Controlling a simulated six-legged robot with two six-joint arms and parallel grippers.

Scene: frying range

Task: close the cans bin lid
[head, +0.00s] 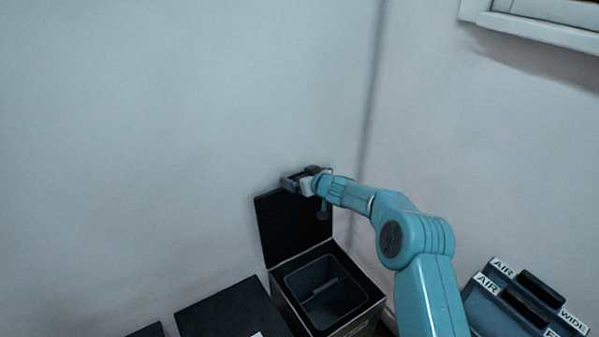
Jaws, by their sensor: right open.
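A dark bin (377,301) stands in the corner by the walls, and its inner tub shows from above. Its black lid (284,234) stands up, hinged open along the back edge near the left wall. I cannot read a cans label on it in this view. My right gripper (291,182) is open at the top edge of the raised lid. I cannot tell whether it touches the lid. My right arm comes in from the lower right and covers the lid's upper right corner. My left gripper is not in view.
Another black lid (226,309), lying shut, is to the left of the open bin. Part of a further dark box (148,331) shows at the bottom edge. Blue units labelled AIR (508,300) stand at the lower right. Bare walls close off the back.

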